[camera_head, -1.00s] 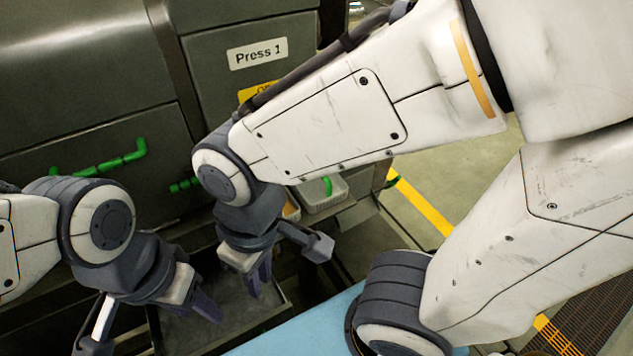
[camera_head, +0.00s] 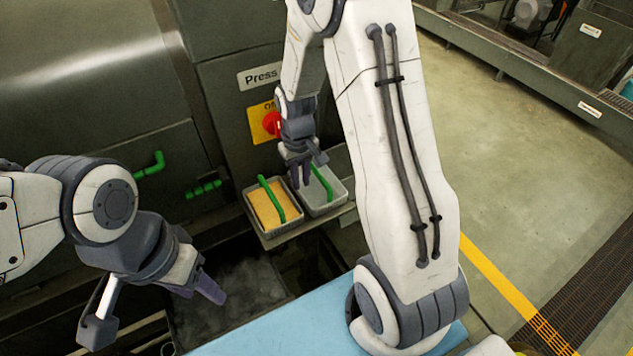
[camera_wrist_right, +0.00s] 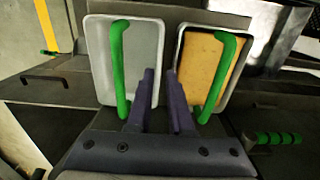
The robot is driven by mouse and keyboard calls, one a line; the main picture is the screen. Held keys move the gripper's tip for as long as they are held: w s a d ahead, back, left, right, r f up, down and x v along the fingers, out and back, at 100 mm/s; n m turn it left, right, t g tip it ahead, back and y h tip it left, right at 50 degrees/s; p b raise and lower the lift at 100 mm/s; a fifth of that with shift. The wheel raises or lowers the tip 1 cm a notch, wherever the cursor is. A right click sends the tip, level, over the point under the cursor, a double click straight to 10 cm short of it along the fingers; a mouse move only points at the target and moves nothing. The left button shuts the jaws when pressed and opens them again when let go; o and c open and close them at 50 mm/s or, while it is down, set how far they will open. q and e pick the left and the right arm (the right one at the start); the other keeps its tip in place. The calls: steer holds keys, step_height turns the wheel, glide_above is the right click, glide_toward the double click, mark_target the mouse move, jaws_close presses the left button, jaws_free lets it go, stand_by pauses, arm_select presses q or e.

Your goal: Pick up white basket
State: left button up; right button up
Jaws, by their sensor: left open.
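The white basket (camera_head: 334,206) is a pale, empty tray with a green handle. It sits on a ledge at the front of the press, and shows at left in the right wrist view (camera_wrist_right: 98,55). My right gripper (camera_head: 301,181) is over the gap between it and the neighbouring basket. In the right wrist view, the right gripper (camera_wrist_right: 161,75) has its fingers slightly apart with nothing between them, to the right of the white basket's green handle (camera_wrist_right: 118,70). My left gripper (camera_head: 210,290) is open and empty at lower left, away from the baskets.
A second basket (camera_head: 249,204) with yellow-orange contents and a green handle stands close left of the white one. The press panel with a red knob (camera_head: 271,123) rises behind. A blue surface (camera_head: 285,325) lies in front. Open floor is at right.

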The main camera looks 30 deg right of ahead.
mark_target(301, 194)
steer(key=shift+f, duration=0.35)
steer(key=shift+s+f+p, duration=0.1)
steer(key=shift+f+p, duration=0.4)
step_height(301, 194, down, 3)
steer(key=shift+f+p, duration=0.15)
steer(key=shift+p, duration=0.65)
steer(key=shift+f, duration=0.5)
jaws_close()
